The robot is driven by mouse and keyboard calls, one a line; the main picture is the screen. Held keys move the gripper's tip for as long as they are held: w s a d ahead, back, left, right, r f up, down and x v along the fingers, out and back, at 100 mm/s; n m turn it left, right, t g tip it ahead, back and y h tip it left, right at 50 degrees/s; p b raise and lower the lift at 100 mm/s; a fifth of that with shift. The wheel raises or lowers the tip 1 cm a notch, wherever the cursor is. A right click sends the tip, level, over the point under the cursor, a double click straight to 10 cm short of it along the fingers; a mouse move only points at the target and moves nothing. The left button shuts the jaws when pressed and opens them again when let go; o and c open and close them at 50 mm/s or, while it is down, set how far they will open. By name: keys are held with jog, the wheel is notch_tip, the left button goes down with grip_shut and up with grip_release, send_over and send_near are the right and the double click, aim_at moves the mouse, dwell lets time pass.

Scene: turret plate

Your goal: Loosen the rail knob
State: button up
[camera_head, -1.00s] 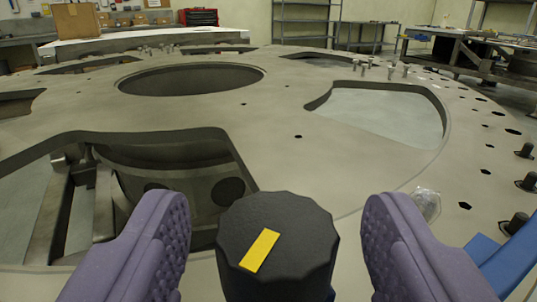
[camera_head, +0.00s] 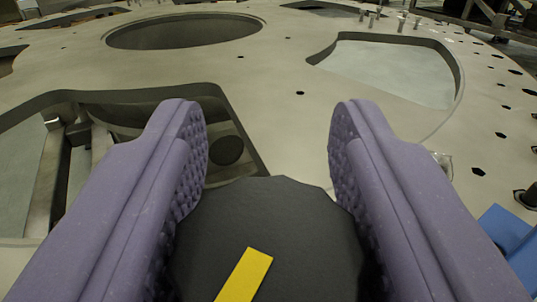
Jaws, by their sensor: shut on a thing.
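The rail knob (camera_head: 285,230) is a dark, many-sided cap with a yellow stripe (camera_head: 244,276) on its top. It fills the bottom middle of the view, and its lower part is cut off by the frame edge. My gripper (camera_head: 268,170) has one purple, dimpled finger on each side of the knob. The fingers are shut on the knob, gripping its left and right sides. The yellow stripe leans up to the right.
The wide grey turret plate (camera_head: 290,125) lies beyond, with a round opening (camera_head: 185,31) and large cutouts at left and right. Several bolts (camera_head: 390,18) stand at the back right. A blue part (camera_head: 506,238) is at the lower right, near a clear plastic piece (camera_head: 443,163).

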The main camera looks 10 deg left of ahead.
jog(key=n+g+y, duration=0.1)
jog(key=n+y, duration=0.1)
jog(key=y, duration=0.1)
jog(key=n+g+y+b, duration=0.1)
jog(key=n+y, duration=0.1)
jog(key=y, duration=0.1)
jog(key=shift+s+a+n+y, duration=0.2)
jog(key=shift+n+y, duration=0.1)
jog(key=shift+y, duration=0.1)
jog(key=shift+s+a+n+g+y+p, duration=0.1)
jog(key=shift+a+n+g+y+p, duration=0.05)
jog(key=shift+n+g+y, duration=0.95)
jog(key=shift+s+a+n+g+y+p, duration=0.1)
jog(key=shift+a+n+g+y+p, duration=0.05)
jog(key=shift+n+g+y, duration=0.9)
jog(key=shift+a+y, duration=0.1)
jog(key=shift+y, duration=0.25)
jog(key=o, duration=1)
jog(key=shift+c, duration=0.2)
